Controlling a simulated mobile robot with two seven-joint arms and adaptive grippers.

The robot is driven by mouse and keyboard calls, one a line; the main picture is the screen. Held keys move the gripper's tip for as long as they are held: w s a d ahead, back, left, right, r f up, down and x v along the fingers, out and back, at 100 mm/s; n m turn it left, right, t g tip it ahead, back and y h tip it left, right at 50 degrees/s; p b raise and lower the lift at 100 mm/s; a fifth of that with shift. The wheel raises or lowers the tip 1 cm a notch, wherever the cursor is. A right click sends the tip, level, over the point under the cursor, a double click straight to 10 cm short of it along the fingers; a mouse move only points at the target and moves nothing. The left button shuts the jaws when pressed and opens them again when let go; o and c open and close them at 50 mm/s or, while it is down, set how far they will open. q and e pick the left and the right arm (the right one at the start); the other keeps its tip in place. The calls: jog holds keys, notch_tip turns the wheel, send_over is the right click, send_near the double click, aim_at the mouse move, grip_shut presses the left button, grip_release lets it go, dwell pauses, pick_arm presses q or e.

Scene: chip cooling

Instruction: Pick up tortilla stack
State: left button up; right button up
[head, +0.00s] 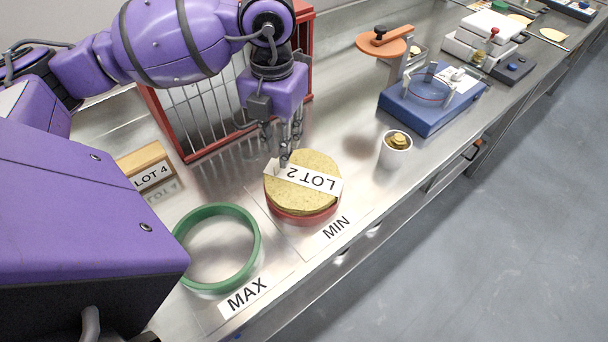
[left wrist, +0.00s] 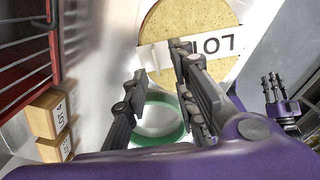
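The tortilla stack (head: 318,196) is a pile of round yellow tortillas in a low red ring (head: 305,218) on the steel counter, by the MIN label. It also shows in the left wrist view (left wrist: 190,18). A white LOT 2 card (head: 318,180) lies across its top. My left gripper (head: 288,148) points down at the stack's far left edge, close to the card's end. Its fingers are apart in the left wrist view (left wrist: 158,63), with nothing clearly between them. Contact with the card or stack cannot be told. My right gripper (left wrist: 272,82) shows at the right of the left wrist view, its opening unclear.
An empty green ring (head: 257,240) lies left of the stack by the MAX label (head: 247,296). A red wire rack (head: 190,150) stands behind, a wooden LOT 4 block (head: 140,160) left. A white cup (head: 394,157) and blue device (head: 425,118) stand right.

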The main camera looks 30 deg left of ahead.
aim_at(303, 176)
pick_arm(q)
jog(key=f, duration=0.5)
jog(key=shift+a+f+p, duration=0.3)
jog(key=shift+f+p, duration=0.05)
grip_shut()
